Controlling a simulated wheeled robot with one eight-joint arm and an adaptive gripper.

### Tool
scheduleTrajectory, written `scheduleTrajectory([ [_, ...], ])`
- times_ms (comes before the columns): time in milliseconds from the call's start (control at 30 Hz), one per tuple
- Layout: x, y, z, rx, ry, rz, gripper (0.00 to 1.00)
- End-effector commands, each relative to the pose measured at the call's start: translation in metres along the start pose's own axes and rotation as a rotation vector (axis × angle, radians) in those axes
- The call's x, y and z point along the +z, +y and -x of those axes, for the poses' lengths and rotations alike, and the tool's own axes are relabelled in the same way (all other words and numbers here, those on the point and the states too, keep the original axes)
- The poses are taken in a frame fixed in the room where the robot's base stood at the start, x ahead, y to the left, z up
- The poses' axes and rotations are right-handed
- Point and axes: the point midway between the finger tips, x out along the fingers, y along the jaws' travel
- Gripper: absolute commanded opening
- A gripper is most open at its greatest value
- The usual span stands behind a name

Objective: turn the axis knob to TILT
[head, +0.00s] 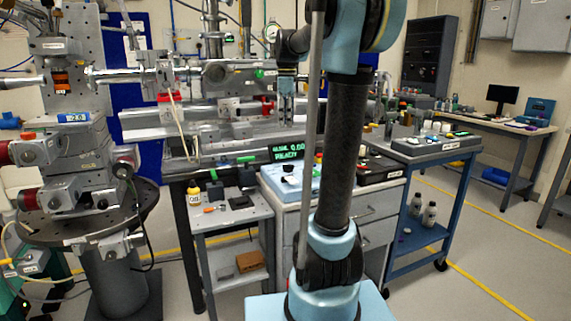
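A light-blue control box (276,187) stands on the grey drawer cabinet just left of my arm. A small black part (287,169) on its top looks like the axis knob, but its pointer and any TILT label are too small to read. A dark display (287,151) with green text stands behind it; the text is not clearly legible. My gripper (286,118) hangs pointing down above and behind the display in the picture, apart from the box. Its fingers are small against the grey beamline, so their opening is unclear. My upright arm hides the box's right side.
A grey cart (228,217) with bottles and small blocks stands left of the cabinet (330,215). A blue cart (436,148) stands to the right. Beamline hardware (200,120) runs behind. A round stage (85,215) fills the left. Floor is free at right.

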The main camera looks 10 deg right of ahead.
Motion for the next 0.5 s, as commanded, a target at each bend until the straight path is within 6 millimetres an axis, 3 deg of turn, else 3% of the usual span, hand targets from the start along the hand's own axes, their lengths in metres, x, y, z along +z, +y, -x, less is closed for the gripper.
scheduleTrajectory([
  [267,-0.002,0.006,-0.01,-0.004,-0.001,0.025,0.32],
  [500,-0.002,0.006,-0.049,-0.003,-0.001,0.024,0.32],
])
